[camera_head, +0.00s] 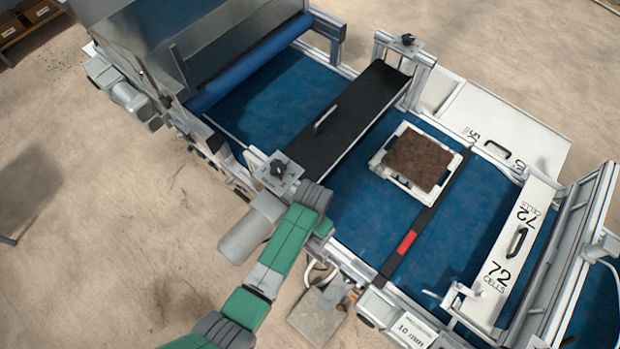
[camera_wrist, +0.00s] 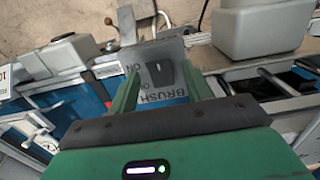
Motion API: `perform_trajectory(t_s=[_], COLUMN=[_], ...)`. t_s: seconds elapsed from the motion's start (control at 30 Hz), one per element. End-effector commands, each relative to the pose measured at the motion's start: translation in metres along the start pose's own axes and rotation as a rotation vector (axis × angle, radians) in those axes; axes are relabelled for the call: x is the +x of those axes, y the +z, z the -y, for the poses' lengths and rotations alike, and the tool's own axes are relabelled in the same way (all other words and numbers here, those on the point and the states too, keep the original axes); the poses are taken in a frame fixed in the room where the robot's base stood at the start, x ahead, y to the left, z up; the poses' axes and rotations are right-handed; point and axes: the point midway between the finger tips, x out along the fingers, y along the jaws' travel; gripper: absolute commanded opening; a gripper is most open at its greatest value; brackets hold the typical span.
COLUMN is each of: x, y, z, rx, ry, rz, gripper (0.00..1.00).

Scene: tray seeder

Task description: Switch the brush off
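The brush switch (camera_wrist: 160,72) is a small dark rocker on a grey plate (camera_wrist: 176,52) in the wrist view. The plate is lettered BRUSH and ON; part of the other lettering is hard to read. Which way the rocker is pressed is too small to tell. My gripper (camera_wrist: 158,75) is open and empty, its two green fingers spread to the left and right of the switch in the picture. No contact with the switch is visible. In the head view my green arm reaches the machine's near side; the switch cannot be made out there.
In the head view, a black cover with a handle (camera_head: 335,122) spans the blue belt (camera_head: 370,205). A white tray (camera_head: 405,182) of soil sits on the belt. A grey housing (camera_wrist: 262,32) lies beyond the plate at the upper right in the wrist view.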

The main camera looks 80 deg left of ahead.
Motion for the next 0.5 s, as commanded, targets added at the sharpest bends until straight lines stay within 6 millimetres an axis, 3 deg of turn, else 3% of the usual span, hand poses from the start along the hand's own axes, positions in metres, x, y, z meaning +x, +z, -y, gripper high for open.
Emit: perform_trajectory(t_s=[0.23, 0.5], x=[-0.008, -0.060], y=[0.000, -0.001], z=[0.000, 0.000], rx=[0.000, 0.000], ry=[-0.001, -0.001], rz=[-0.002, -0.003], gripper=[0.49, 0.49])
